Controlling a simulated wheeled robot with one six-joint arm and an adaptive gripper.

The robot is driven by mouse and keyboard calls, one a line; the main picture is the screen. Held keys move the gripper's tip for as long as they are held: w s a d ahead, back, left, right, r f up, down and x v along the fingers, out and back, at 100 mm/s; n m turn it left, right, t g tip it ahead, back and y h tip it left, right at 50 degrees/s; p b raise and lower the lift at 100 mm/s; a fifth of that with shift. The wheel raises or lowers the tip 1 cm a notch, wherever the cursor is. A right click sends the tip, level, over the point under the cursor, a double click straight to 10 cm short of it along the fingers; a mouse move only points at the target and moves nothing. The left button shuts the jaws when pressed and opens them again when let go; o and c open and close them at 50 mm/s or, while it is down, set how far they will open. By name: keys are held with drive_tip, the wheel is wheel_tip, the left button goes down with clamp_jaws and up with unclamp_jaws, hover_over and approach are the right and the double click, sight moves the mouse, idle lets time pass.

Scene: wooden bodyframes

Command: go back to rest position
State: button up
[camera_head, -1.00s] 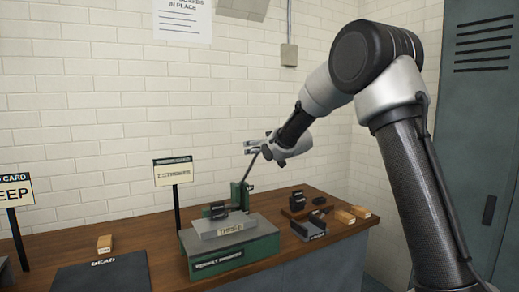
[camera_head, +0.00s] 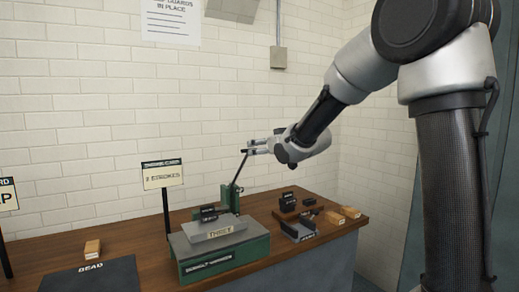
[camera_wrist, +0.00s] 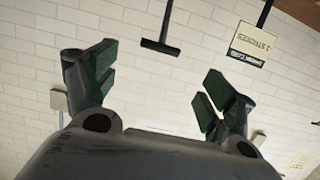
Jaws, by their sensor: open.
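My gripper (camera_head: 257,146) is open and empty at the upper end of a thin dark lever (camera_head: 240,170). In the wrist view my gripper (camera_wrist: 157,82) shows two spread fingers with dark green pads. The lever's black T-shaped handle (camera_wrist: 160,47) shows beyond the gap between them, apart from both pads. The lever rises from a green press (camera_head: 222,262) with a grey top on the wooden bench. My arm reaches in from the right, bent at the elbow.
A card on a post (camera_head: 162,175) stands left of the press. A dark mat (camera_head: 95,278) and a wooden block (camera_head: 92,248) lie further left. Dark trays (camera_head: 298,230) and wooden blocks (camera_head: 349,212) sit at the right. The brick wall is behind; space above the bench is mostly clear.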

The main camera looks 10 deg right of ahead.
idle(0.3)
drive_tip(key=s+d+f+g+h, duration=0.4)
drive_tip(key=s+d+f+g, duration=0.2)
drive_tip(key=s+f, duration=0.5)
drive_tip(key=s+d+m+g, duration=0.1)
drive_tip(key=s+d, duration=0.3)
drive_tip(key=s, duration=1.2)
drive_tip(key=s+d+m+g, duration=0.2)
drive_tip(key=s+d+g, duration=0.1)
drive_tip(key=s, duration=1.3)
drive_tip(key=shift+d+r+m+h, duration=0.3)
drive_tip(key=shift+d+h, duration=0.1)
drive_tip(key=shift+d, duration=0.25)
drive_tip(key=shift+s, duration=0.1)
